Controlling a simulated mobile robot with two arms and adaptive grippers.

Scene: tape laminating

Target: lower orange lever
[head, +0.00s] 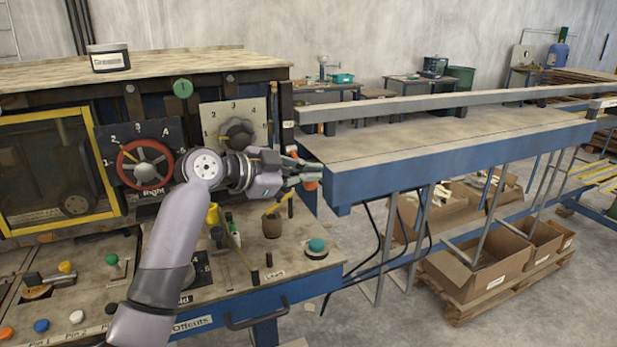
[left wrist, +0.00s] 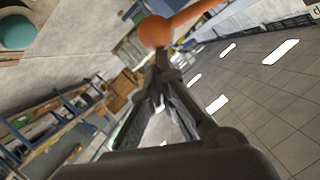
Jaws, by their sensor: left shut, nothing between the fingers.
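The orange lever's round knob (left wrist: 156,31) and orange shaft (left wrist: 190,14) show at the top of the left wrist view, the shaft running to the upper right. My left gripper (head: 314,172) reaches to the right across the machine front, shut and empty. In the left wrist view its fingertips (left wrist: 159,70) point at the knob's lower side, very near it; I cannot tell whether they touch. My right gripper is in neither view.
A blue-edged long table (head: 460,150) stands just right of the gripper. Below are a teal button (head: 316,247), a brown knob with a yellow handle (head: 272,226) and several small levers. A red-ringed dial (head: 145,165) and a grey dial (head: 236,133) are behind the arm.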

